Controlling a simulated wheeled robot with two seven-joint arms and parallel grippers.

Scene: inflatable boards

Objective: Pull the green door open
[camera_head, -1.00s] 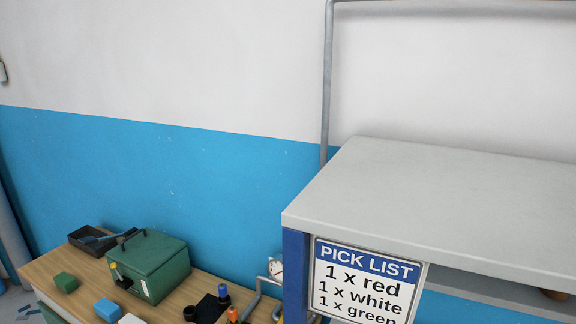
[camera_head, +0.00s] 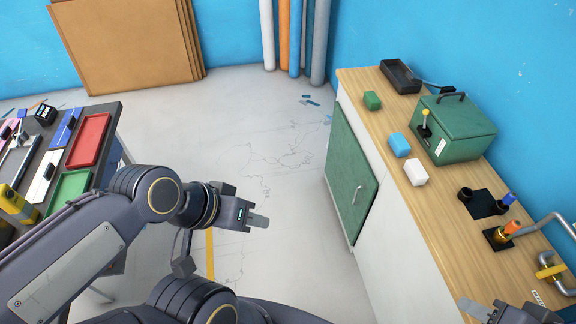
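The green door (camera_head: 347,165) is on the front of the white cabinet under the wooden worktop and looks closed. Its pale vertical handle (camera_head: 357,194) sits near the door's right edge. My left gripper (camera_head: 259,221) is over the open floor to the left of the door, pointing right and apart from the handle. I see it side-on, so its finger gap does not show. My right gripper (camera_head: 477,308) is at the bottom right by the worktop, partly cut off by the frame edge; its opening is unclear.
The worktop (camera_head: 440,235) carries a green box (camera_head: 455,135), a black tray (camera_head: 400,76), small green, blue and white blocks, and pipe fittings. A dark table (camera_head: 108,125) with coloured trays stands left. Brown boards (camera_head: 125,45) lean at the back. Floor before the door is clear.

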